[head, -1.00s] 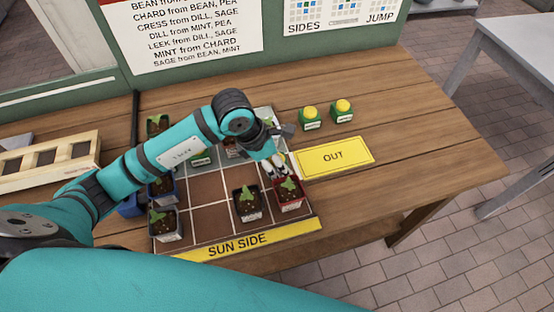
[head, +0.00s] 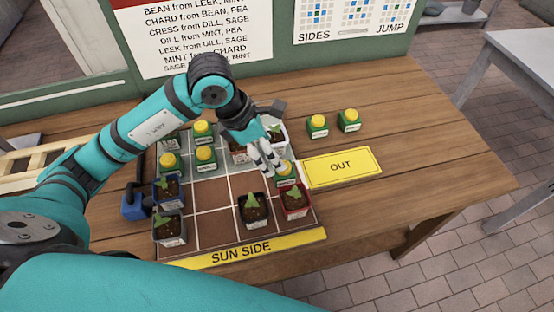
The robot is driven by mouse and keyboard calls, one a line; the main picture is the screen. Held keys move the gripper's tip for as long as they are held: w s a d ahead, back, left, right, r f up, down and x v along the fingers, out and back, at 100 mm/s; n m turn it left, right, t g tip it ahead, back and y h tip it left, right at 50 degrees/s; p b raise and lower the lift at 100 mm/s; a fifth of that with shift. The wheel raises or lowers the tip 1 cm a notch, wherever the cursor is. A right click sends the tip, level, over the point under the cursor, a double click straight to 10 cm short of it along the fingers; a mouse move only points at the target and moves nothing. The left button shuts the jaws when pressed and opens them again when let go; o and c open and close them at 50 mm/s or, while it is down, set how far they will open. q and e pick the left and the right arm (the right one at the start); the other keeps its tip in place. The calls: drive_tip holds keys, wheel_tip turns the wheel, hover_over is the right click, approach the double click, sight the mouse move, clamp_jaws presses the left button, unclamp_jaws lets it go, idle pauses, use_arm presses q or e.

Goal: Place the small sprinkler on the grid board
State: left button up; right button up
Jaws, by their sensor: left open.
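The grid board (head: 212,194) lies on the wooden table, with a yellow SUN SIDE strip along its front. A small sprinkler (head: 287,176), green with a yellow top, stands on the board in the right column, behind the red pot (head: 293,201). My left gripper (head: 273,168) is open, its fingertips close beside this sprinkler's left; I cannot tell whether they touch. Three more such sprinklers stand on the board's left part, one of them here (head: 206,158). Two others (head: 317,127) (head: 348,121) stand off the board at the back right. My right gripper is not in view.
Potted seedlings stand on the board, including a black pot (head: 253,209) and a blue pot (head: 167,188). A yellow OUT card (head: 341,167) lies right of the board. A wooden crate (head: 30,163) is at the left. The table's right side is clear.

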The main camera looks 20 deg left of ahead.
use_arm(q)
drive_tip(key=shift+v, duration=1.2)
